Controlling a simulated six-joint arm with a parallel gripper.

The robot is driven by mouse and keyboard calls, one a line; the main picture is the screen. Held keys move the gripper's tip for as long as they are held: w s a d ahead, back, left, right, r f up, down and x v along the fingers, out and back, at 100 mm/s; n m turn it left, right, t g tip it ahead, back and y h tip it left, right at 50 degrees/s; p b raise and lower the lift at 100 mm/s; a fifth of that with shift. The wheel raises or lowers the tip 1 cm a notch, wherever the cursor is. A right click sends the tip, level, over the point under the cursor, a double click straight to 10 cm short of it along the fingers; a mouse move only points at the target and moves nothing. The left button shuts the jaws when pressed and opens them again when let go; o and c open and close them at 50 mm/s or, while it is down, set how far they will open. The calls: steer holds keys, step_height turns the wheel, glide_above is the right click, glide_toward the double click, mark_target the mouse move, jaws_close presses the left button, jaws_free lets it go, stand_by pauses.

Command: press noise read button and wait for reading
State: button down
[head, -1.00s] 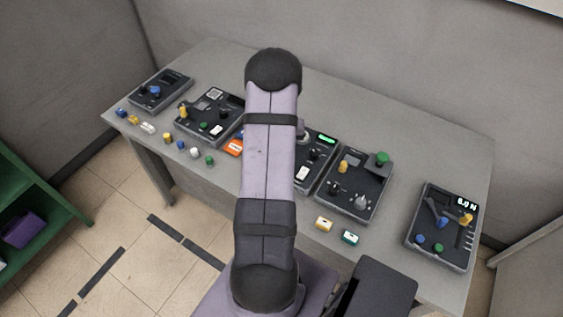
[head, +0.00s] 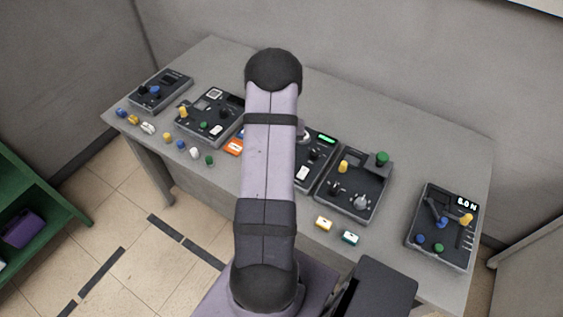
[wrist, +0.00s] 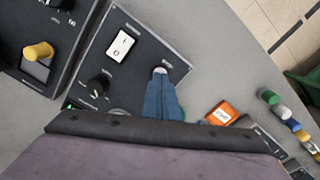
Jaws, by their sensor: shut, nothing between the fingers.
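The black instrument module (wrist: 145,62) under my gripper carries a white rocker switch (wrist: 122,44), a black knob (wrist: 98,85) and a pale round button (wrist: 160,70) near one corner. My gripper (wrist: 161,78) is shut and empty, its blue fingertips at that button and partly covering it. I cannot tell whether the button is pushed down, and its label is too small to read. In the head view the same module shows a lit green display (head: 327,140); my arm hides the button and fingertips.
A module with a yellow knob (head: 343,166) stands close to the right. Another module (head: 195,117) is left of my arm. An orange block (head: 233,147) and several small coloured pieces lie along the front edge.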

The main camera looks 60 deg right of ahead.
steer(key=shift+f, duration=0.3)
steer(key=shift+f+b, duration=0.3)
steer(key=shift+b, duration=0.05)
steer(key=shift+f, duration=0.1)
stand_by(0.5)
steer(key=shift+r+p, duration=2.35)
steer(key=shift+r, duration=0.9)
